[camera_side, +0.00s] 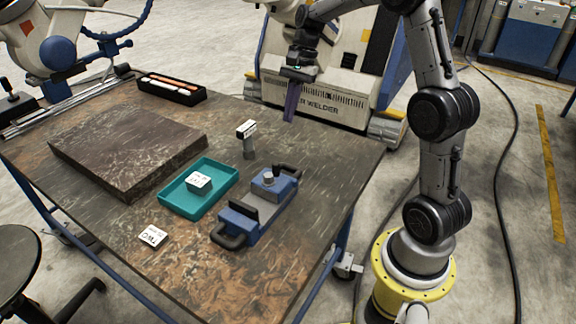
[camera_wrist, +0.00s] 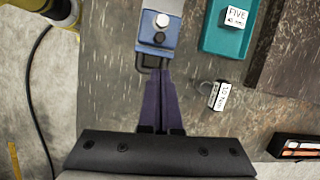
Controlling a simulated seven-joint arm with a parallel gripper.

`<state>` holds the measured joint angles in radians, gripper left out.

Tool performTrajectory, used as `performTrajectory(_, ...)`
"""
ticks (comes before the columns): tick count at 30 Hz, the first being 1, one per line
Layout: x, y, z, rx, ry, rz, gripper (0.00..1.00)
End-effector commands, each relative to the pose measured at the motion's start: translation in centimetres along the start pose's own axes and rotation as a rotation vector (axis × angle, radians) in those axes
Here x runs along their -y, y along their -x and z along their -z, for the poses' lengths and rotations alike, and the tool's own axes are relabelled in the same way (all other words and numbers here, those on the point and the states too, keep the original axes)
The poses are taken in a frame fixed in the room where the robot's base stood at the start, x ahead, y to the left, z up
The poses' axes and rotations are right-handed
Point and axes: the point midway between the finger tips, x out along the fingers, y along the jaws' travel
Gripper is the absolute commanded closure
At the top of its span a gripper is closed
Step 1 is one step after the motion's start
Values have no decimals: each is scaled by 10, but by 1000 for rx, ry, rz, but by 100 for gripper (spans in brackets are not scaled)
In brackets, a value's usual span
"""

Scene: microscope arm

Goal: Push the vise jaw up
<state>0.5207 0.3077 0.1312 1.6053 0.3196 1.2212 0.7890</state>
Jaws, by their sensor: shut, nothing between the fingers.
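The blue vise (camera_side: 262,222) lies on the table near its right edge, with a black handle at each end. Its dark jaw plate (camera_side: 243,207) stands upright toward the near end. A silver bolt head (camera_side: 268,176) sits on the far blue block. In the wrist view the far end of the vise (camera_wrist: 158,38) shows at the top, and the rest is cut off. My gripper (camera_side: 289,120) has long purple fingers, shut and empty, pointing down above the table's far right part, beyond the vise. In the wrist view the fingers (camera_wrist: 159,74) overlap the vise's black handle; contact cannot be told.
A teal tray (camera_side: 168,203) holding a labelled block (camera_side: 199,183) lies left of the vise. A dark slab (camera_side: 128,148), black tool box (camera_side: 171,90) and white label block (camera_side: 152,236) are on the table.

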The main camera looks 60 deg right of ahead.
Motion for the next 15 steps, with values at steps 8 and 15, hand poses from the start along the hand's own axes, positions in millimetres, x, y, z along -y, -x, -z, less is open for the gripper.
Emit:
performTrajectory(8, -22, -42, 59, 75, -140, -56, 100)
performTrajectory(15, -26, -63, 59, 77, -145, -57, 100)
